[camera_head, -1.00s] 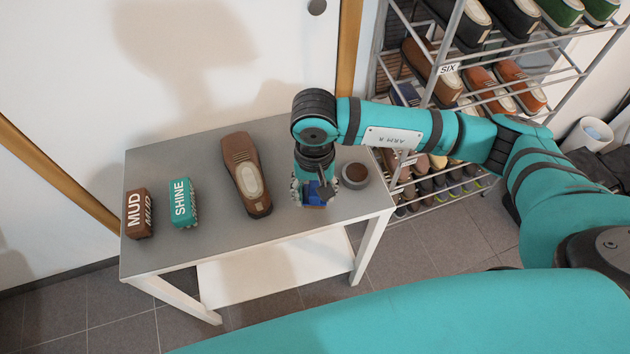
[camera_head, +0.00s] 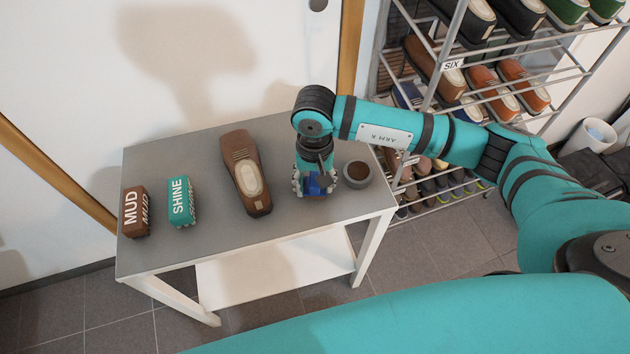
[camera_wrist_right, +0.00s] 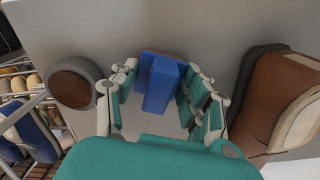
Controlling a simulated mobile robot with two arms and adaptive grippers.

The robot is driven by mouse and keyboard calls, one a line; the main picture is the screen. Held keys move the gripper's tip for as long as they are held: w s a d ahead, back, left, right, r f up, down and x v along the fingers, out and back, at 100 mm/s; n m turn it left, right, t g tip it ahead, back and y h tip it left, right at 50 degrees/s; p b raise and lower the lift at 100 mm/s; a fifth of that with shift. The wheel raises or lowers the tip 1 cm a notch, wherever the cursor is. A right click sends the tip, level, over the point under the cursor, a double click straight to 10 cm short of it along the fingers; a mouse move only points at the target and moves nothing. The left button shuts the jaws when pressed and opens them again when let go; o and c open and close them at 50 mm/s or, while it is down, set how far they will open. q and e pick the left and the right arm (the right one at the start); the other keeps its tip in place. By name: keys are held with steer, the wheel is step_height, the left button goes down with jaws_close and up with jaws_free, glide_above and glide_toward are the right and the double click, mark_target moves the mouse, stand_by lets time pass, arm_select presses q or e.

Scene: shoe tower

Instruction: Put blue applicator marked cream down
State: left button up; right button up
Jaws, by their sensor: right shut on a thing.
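The blue applicator (camera_head: 318,183) is at the right end of the grey table (camera_head: 215,226), low over or on its top; I cannot tell if it touches. My right gripper (camera_head: 314,187) is shut on it from above. In the right wrist view the blue applicator (camera_wrist_right: 162,82) sits between the two fingers of my right gripper (camera_wrist_right: 160,90), with a brown edge showing at its far side. Any marking on it is hidden. My left gripper is not in view.
A round tin of brown cream (camera_head: 357,174) stands just right of the gripper. A brown shoe (camera_head: 246,173) lies to its left. A teal SHINE brush (camera_head: 181,202) and a brown MUD brush (camera_head: 135,211) are farther left. A shoe rack (camera_head: 452,65) stands behind right.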

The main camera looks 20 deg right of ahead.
steer(key=o, duration=1)
steer(key=shift+r+p, duration=0.35)
step_height(320, 180, up, 12)
steer(key=shift+f+b, duration=0.25)
steer(key=shift+b, duration=0.05)
